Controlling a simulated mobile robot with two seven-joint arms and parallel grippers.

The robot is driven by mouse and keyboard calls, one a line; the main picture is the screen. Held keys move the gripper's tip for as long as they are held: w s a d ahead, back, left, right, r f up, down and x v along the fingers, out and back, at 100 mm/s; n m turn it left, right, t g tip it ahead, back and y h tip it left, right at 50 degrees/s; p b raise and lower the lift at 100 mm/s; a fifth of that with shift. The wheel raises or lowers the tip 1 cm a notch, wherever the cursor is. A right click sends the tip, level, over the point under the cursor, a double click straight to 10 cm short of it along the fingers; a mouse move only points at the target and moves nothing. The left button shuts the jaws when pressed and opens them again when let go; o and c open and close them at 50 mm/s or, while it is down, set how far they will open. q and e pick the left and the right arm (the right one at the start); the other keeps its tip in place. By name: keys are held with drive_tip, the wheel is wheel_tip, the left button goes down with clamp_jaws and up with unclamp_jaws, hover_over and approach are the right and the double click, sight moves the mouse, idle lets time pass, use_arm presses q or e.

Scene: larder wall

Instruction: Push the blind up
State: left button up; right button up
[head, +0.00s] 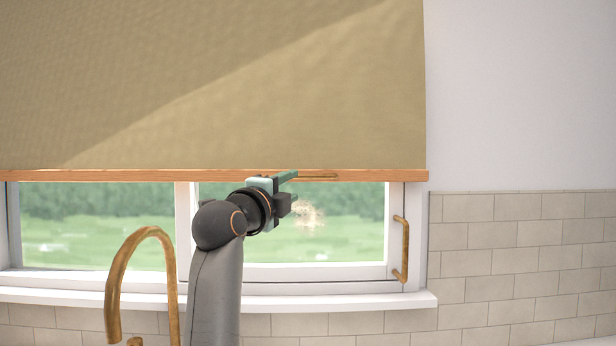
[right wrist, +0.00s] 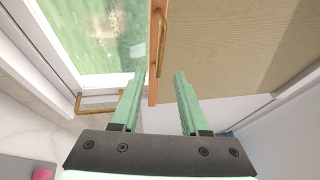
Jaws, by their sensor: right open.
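The tan blind (head: 250,90) hangs over the upper part of the window, with a wooden bottom bar (head: 380,175) along its lower edge. A thin brass pull (head: 318,176) is on the bar. My right gripper (head: 290,186) is open and empty at the bar, just left of the pull. In the right wrist view, the gripper (right wrist: 159,78) has its two green fingers apart. The wooden bar (right wrist: 153,88) shows between them, with the brass pull (right wrist: 161,42) beyond the fingertips. I cannot tell whether the fingers touch the bar. My left gripper is out of view.
Below the blind is a white-framed window with a brass handle (head: 400,248) and a white sill (head: 350,301). A brass faucet (head: 145,240) stands at lower left. Beige tiles (head: 520,250) cover the lower right wall.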

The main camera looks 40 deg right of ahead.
sight(308, 177)
drive_tip(key=p+x, duration=0.2)
drive_tip(key=x, duration=0.7)
drive_tip(key=shift+w+d+r, duration=0.1)
drive_tip(key=shift+d, duration=0.15)
drive_tip(key=shift+w+d, duration=0.2)
drive_tip(key=shift+d, duration=0.2)
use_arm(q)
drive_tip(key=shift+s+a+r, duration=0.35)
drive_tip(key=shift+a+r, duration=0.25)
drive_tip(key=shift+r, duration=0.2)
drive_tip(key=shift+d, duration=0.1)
use_arm(e)
clamp_jaws()
